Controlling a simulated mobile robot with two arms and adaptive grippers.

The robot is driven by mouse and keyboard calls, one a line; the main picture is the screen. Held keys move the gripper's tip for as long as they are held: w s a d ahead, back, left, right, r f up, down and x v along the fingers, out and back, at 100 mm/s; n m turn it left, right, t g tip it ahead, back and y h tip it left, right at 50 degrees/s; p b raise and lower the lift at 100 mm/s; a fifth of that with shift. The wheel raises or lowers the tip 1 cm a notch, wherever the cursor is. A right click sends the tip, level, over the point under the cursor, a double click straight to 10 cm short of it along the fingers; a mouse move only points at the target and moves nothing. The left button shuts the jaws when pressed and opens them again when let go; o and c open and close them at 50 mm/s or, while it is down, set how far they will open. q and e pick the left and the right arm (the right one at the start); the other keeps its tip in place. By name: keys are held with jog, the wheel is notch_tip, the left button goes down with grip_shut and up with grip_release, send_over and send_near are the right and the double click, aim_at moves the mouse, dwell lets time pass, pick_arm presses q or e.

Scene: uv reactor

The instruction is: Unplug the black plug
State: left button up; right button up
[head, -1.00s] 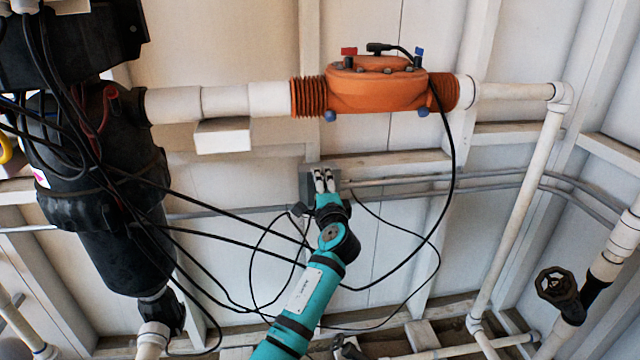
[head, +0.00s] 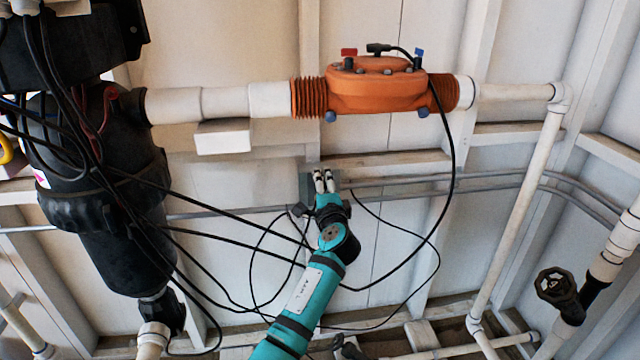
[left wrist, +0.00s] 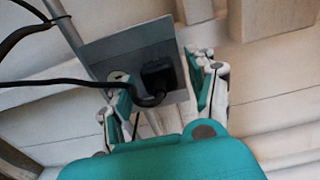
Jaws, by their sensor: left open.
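The black plug (left wrist: 157,76) sits in the outlet on a grey wall plate (left wrist: 112,50) in the left wrist view. Its black cable bends at the plug and runs off to the left. My left gripper (left wrist: 165,88) is open, with one finger on each side of the plug and visible room between the fingers and the plug. I cannot tell exactly how deep the fingertips reach. In the head view my left gripper (head: 324,181) is in front of the grey plate (head: 306,187), and the plug is hidden behind it. My right gripper is not in view.
Loose black cables (head: 445,180) loop around my left arm. An orange reactor housing (head: 377,90) on a white pipe (head: 225,101) is above. A black filter body (head: 125,245) hangs at left. Grey conduits (head: 480,178) run along the wall. A valve handwheel (head: 556,287) is at lower right.

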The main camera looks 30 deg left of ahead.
pick_arm(q)
grip_shut()
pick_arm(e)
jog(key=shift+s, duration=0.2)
pick_arm(q)
jog(key=shift+d, duration=0.1)
jog(key=shift+p+v, duration=1.05)
jog(key=shift+v, duration=1.85)
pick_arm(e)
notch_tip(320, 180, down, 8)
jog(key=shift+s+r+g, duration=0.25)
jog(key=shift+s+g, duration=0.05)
